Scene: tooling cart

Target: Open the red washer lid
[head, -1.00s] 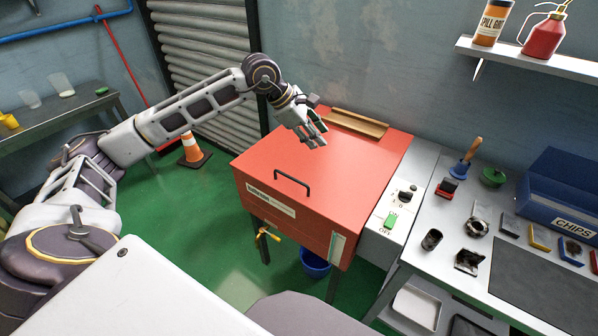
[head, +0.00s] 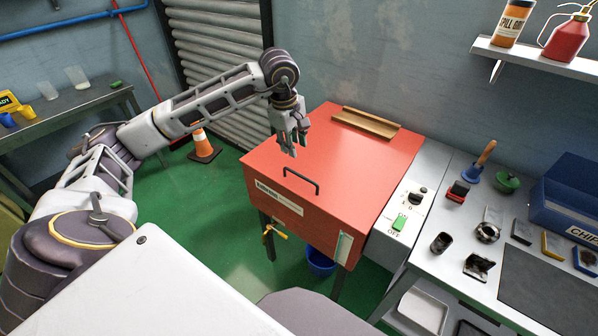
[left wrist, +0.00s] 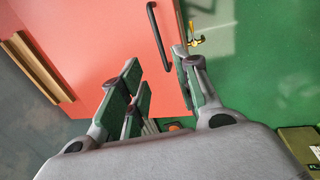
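The red washer (head: 335,175) has a flat red lid that is shut, with a black bar handle (head: 301,179) near its front edge. My left gripper (head: 293,147) hangs above the left part of the lid, behind and left of the handle, pointing down. Its fingers are apart and nothing is between them. In the left wrist view the gripper (left wrist: 160,95) is open, and the black handle (left wrist: 158,38) lies beyond its fingertips, apart from them. My right gripper is not in view.
A wooden strip (head: 365,122) lies along the back of the lid. A control panel with a green switch (head: 400,222) adjoins the washer's right side. A grey workbench (head: 440,205) with several small items stands at the right. An orange cone (head: 203,147) stands on the floor behind my left arm.

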